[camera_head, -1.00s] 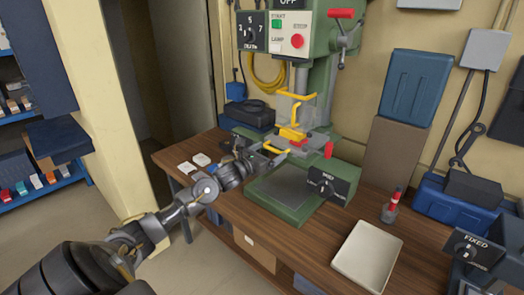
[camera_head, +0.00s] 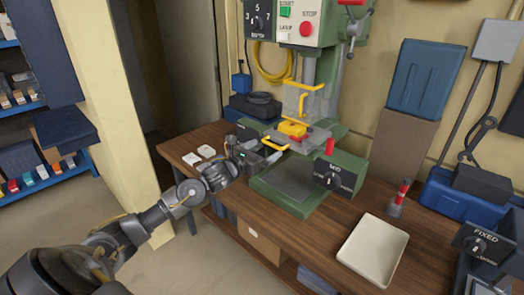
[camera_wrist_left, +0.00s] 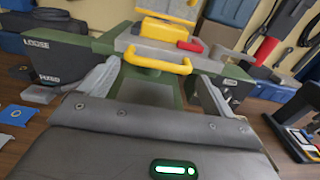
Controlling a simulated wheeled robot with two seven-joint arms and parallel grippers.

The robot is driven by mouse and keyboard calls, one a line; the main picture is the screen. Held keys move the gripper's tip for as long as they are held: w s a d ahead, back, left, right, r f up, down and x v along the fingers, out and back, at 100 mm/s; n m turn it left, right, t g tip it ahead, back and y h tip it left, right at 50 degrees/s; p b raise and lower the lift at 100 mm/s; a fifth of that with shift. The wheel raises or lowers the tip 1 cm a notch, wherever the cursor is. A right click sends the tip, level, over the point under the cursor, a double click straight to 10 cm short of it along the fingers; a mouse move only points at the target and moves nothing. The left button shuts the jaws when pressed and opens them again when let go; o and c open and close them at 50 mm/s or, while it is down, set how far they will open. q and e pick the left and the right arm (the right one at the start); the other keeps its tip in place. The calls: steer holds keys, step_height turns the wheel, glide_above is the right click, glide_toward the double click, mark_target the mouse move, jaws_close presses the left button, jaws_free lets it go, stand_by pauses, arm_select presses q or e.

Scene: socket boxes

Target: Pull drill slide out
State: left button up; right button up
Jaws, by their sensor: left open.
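The drill slide (camera_head: 312,139) is a grey plate under the green drill press, with a yellow block on top and a yellow bar handle (camera_head: 275,144) at its front left. In the left wrist view the handle (camera_wrist_left: 158,63) stands across the upper middle, with the slide (camera_wrist_left: 140,46) behind it. My left gripper (camera_head: 268,153) is at the handle. Its open fingers (camera_wrist_left: 157,85) stand to either side, with the handle ahead between them. Contact cannot be told. My right gripper is not in view.
The green press base (camera_head: 296,192) and a black dial box (camera_head: 335,177) stand close to the slide. A white tray (camera_head: 372,250) lies on the wooden bench at the front right. A red-topped bottle (camera_head: 398,200) stands behind it. The bench front left of the tray is clear.

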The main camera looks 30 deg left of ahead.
arm_select(q)
steer(key=shift+o, duration=0.9)
steer(key=s+a+b, duration=0.1)
steer(key=s+b, duration=0.3)
steer(key=s, duration=0.6)
steer(key=shift+s+a, duration=0.25)
steer(key=shift+s, duration=0.1)
